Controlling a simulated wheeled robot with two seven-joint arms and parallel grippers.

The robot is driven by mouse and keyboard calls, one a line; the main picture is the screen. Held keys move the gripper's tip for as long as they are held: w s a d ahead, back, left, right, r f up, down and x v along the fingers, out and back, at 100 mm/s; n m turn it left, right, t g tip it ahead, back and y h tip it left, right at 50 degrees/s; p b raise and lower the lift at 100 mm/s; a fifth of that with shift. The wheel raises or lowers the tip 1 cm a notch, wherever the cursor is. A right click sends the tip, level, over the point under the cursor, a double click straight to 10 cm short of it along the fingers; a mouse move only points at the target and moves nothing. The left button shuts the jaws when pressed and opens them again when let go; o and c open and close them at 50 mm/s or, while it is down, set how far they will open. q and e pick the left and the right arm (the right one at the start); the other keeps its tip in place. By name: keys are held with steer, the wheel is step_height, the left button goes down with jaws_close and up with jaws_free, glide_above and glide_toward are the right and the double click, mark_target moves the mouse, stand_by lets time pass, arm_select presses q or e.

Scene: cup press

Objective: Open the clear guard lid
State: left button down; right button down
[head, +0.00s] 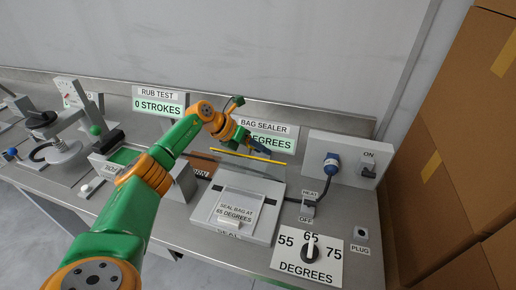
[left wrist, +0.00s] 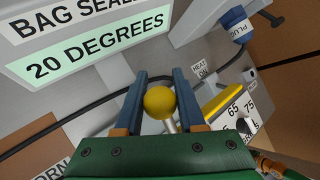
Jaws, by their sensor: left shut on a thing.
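The bag sealer (head: 267,225) stands on the bench with a pale bed and a front label. A yellow bar (head: 250,157), seemingly the edge of the clear guard lid, runs across above the back of the sealer. The clear panel itself is hard to make out, so I cannot tell its exact angle. My left gripper (head: 236,142) is at this bar. In the left wrist view a yellow ball knob (left wrist: 160,102) on a pale stem sits between the fingers of the left gripper (left wrist: 161,78), which are shut on it. My right gripper is not in view.
A display (head: 266,142) stands behind the sealer. To the right are a switch panel with a blue plug (head: 332,163), a heat switch (head: 308,207) and a degrees dial (head: 311,252). Stacked cardboard boxes (head: 465,140) close off the right side. A press (head: 60,140) stands at left.

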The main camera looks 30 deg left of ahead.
arm_select(q)
steer(key=shift+s+f, duration=0.15)
steer(key=shift+f, duration=0.2)
steer(key=c, duration=0.9)
jaws_free()
steer(key=o, duration=0.4)
steer(key=shift+c, duration=0.2)
steer(key=shift+o, duration=0.2)
steer(key=shift+w+f, duration=0.15)
steer(key=shift+w, duration=0.4)
steer(key=b+v, duration=0.1)
steer(key=v, duration=0.6)
steer(key=shift+a+b, duration=0.15)
steer(key=shift+b, duration=0.15)
